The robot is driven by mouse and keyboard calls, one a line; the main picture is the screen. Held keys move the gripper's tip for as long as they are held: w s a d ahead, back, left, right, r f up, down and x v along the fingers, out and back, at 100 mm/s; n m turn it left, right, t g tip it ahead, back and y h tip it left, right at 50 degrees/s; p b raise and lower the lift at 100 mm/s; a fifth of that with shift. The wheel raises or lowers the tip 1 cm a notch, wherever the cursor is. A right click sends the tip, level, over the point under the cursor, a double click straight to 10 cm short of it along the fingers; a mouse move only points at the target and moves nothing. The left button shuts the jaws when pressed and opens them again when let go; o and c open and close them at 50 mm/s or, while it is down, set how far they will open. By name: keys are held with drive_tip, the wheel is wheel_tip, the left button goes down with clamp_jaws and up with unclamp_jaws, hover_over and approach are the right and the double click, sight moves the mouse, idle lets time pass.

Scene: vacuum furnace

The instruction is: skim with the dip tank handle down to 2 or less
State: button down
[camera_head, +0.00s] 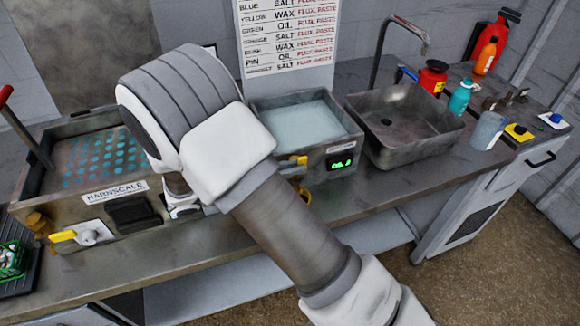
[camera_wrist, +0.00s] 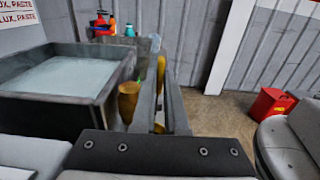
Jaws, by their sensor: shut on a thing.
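The dip tank (camera_head: 345,125) is a grey metal box of pale blue-white liquid, right of my arm in the head view. Its front carries a small green display (camera_head: 341,162), whose digits are too small to read surely. A yellow handle (camera_head: 298,161) sticks out at the tank's front, left of the display. In the wrist view the tank (camera_wrist: 105,85) is at left, and my gripper (camera_wrist: 163,85) is beside its front. The fingers are shut on a yellow piece (camera_wrist: 160,72), seemingly the handle, mostly hidden between them.
A HARNSCALE tank (camera_head: 60,200) with teal dots and a yellow-handled valve (camera_head: 64,236) stands at left. A sink (camera_head: 365,140) and several bottles are at right. A brass fitting (camera_wrist: 128,100) sits close left of my fingers. A red container (camera_wrist: 268,105) stands on the floor.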

idle(0.5)
drive_tip(key=c, duration=0.9)
unclamp_jaws()
drive_tip(key=shift+c, duration=0.2)
drive_tip(key=shift+a+f, duration=0.1)
drive_tip(key=b+v, duration=0.1)
drive_tip(key=v, duration=1.6)
drive_tip(key=shift+a, duration=0.2)
drive_tip(key=shift+s, duration=0.1)
